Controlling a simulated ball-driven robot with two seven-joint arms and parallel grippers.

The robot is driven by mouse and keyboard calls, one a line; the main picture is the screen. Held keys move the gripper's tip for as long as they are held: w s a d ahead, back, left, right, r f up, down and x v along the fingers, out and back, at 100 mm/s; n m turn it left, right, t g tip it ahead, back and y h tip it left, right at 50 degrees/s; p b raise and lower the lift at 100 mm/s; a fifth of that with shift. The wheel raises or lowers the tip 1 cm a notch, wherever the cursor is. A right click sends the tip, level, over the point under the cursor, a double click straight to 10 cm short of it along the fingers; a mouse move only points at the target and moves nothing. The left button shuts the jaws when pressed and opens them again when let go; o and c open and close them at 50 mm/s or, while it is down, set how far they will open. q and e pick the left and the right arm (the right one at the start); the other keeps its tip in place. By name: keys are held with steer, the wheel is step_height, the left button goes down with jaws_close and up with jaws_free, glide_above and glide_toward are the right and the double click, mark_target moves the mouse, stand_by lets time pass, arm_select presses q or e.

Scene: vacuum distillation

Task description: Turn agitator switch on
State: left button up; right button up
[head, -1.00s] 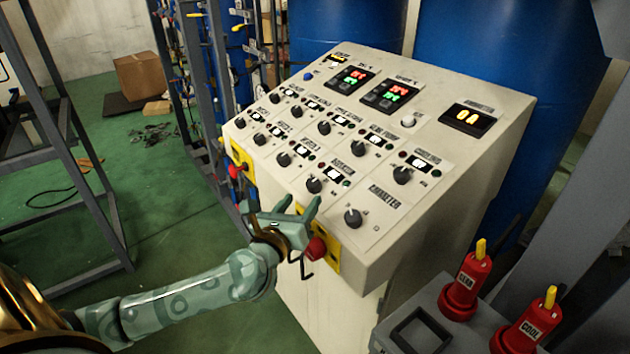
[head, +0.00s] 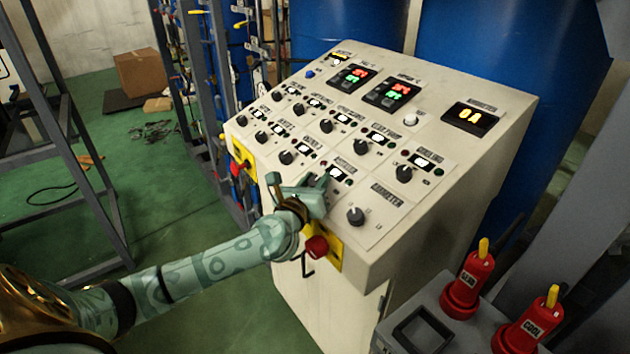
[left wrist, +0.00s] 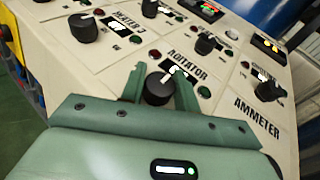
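The agitator switch is a black rotary knob (left wrist: 159,88) with a white pointer, under the "AGITATOR" label in the left wrist view. A green lamp and a red lamp sit beside its label. My left gripper (left wrist: 158,85) has its fingers apart, one on each side of this knob; I cannot tell whether they touch it. In the head view my left gripper (head: 299,184) is at the lower front of the sloped control panel (head: 370,235) and hides the agitator knob. My right gripper is not in view.
Other black knobs stand close by, including the ammeter knob (head: 355,216). A red emergency button (head: 317,246) on a yellow plate is just below my left wrist. Red handles (head: 470,285) stand on a grey box at the lower right.

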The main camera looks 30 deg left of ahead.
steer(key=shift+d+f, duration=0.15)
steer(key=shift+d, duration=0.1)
arm_select(q)
steer(key=shift+f+m+h+b, duration=0.1)
steer(key=shift+m+h+b, duration=0.2)
steer(key=shift+m+h, duration=0.15)
steer(key=shift+f+m+t+h+b, duration=0.1)
steer(key=shift+m+t+h+b, duration=0.2)
steer(key=shift+m+h+b, duration=0.75)
steer(key=m+g+h+b, duration=0.1)
steer(key=m+h+b, duration=0.3)
steer(key=h, duration=0.1)
steer(key=m+g+h+b, duration=0.2)
steer(key=m+h+b, duration=0.3)
steer(key=shift+w+f+b, duration=0.1)
steer(key=shift+b, duration=0.2)
steer(key=shift+r+m+g+h+b, duration=0.15)
steer(key=shift+m+g+h+b, duration=0.45)
steer(key=shift+m+g+h, duration=0.25)
steer(key=shift+r+m+g+h+b, duration=0.15)
steer(key=shift+m+g+h+b, duration=0.4)
steer(key=shift+m+g+h, duration=0.3)
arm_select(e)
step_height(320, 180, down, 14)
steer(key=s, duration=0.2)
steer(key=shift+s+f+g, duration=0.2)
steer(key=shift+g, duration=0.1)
arm_select(q)
steer(key=o, duration=1)
steer(key=shift+c, duration=0.2)
